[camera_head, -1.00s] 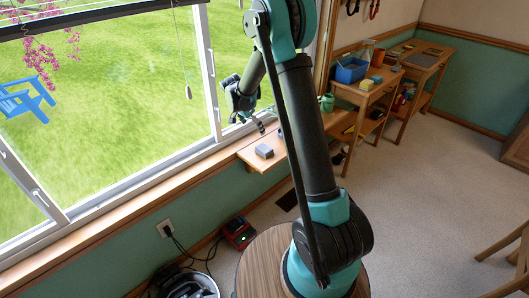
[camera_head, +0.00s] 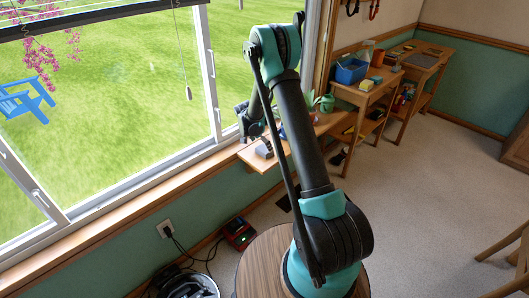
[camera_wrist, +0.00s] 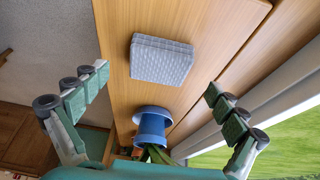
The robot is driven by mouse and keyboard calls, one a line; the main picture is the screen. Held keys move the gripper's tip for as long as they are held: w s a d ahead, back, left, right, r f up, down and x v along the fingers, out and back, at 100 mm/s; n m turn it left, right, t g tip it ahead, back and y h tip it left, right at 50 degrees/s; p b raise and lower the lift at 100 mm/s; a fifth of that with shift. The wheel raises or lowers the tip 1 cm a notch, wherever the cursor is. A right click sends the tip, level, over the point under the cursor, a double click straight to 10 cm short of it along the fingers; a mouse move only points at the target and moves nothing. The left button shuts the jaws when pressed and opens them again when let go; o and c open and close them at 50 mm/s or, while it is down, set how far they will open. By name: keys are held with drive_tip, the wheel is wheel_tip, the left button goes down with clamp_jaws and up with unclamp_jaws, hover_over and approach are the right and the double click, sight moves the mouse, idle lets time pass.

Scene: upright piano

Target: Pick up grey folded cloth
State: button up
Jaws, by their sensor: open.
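The grey folded cloth (camera_wrist: 162,60) lies flat on a wooden shelf (camera_wrist: 215,25) in the wrist view, a small quilted rectangle. It also shows in the head view (camera_head: 264,151), partly covered by my gripper. My gripper (camera_wrist: 158,82) is open, with one finger on each side of the cloth in the wrist view and nothing between them. In the head view my gripper (camera_head: 258,138) hangs just over the shelf at the cloth. I cannot tell how much height is left between them.
A blue pot (camera_wrist: 152,126) with green leaves stands on the shelf near the cloth. The window frame (camera_wrist: 285,95) runs along one side of the shelf. A side table (camera_head: 362,95) with a blue bin (camera_head: 351,71) stands further right.

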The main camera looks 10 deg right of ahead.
sight(264, 149)
drive_tip(key=shift+x, duration=2)
drive_tip(key=shift+s, duration=0.1)
drive_tip(key=shift+c, duration=0.4)
drive_tip(key=c, duration=1.1)
drive_tip(key=shift+r, duration=0.15)
